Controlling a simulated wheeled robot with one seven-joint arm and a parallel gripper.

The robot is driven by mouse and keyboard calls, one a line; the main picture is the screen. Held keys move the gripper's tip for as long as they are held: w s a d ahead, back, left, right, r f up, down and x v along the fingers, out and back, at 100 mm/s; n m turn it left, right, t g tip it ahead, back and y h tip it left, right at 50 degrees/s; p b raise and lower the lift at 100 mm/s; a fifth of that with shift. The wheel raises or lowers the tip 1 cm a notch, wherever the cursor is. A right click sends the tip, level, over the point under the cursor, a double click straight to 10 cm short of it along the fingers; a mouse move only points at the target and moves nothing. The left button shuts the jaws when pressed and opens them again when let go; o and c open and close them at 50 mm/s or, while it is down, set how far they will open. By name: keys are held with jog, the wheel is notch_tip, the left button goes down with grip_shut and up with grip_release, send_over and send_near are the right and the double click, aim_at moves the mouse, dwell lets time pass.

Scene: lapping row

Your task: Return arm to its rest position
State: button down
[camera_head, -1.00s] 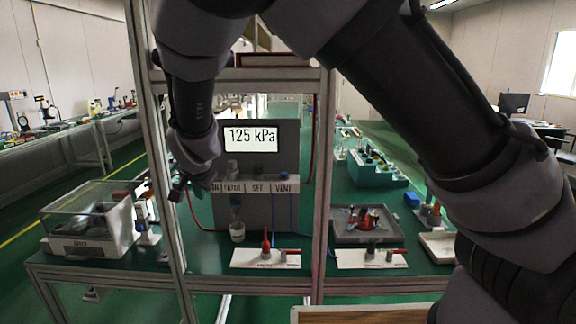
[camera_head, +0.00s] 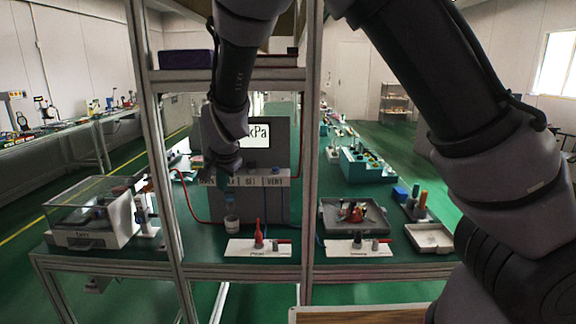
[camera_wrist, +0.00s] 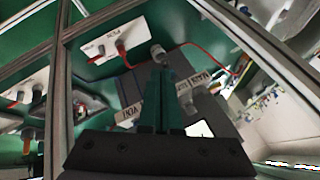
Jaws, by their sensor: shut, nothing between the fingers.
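My gripper (camera_wrist: 165,72) is shut and empty; its two fingers lie together in the wrist view. In the head view my arm reaches from the upper right over to the left, and the gripper hangs in front of the grey pressure box (camera_head: 274,208). The arm hides part of the box's display (camera_head: 259,134), where only "kPa" can be read. The fingers are hard to make out there. In the wrist view the labelled strip (camera_wrist: 130,114) of the box lies just behind the fingers.
Frame posts (camera_head: 310,160) stand on both sides of the box. A clear-lidded case (camera_head: 92,212) stands left. White plates (camera_head: 258,248) with red parts lie in front. A grey tray (camera_head: 345,224) and a teal rack (camera_head: 366,168) stand right. A shelf (camera_head: 190,74) crosses above.

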jog(key=d+r+g+y, duration=0.1)
jog(key=d+r, duration=0.6)
jog(key=d, duration=0.5)
jog(key=d+r+g+y, duration=0.1)
jog(key=d+r, duration=0.6)
jog(key=d, duration=0.5)
jog(key=s+d+r+t+h, duration=0.1)
jog(key=s+d+r, duration=0.3)
jog(key=s+d, duration=0.4)
jog(key=s+d+r+t+h, duration=0.1)
jog(key=s+d+r+t, duration=0.1)
jog(key=s+d+r, duration=0.2)
jog(key=s+d, duration=0.3)
jog(key=d, duration=0.3)
jog(key=shift+s+r+n+h, duration=0.25)
jog(key=shift+s+n+h, duration=0.05)
jog(key=shift+s+n, duration=0.1)
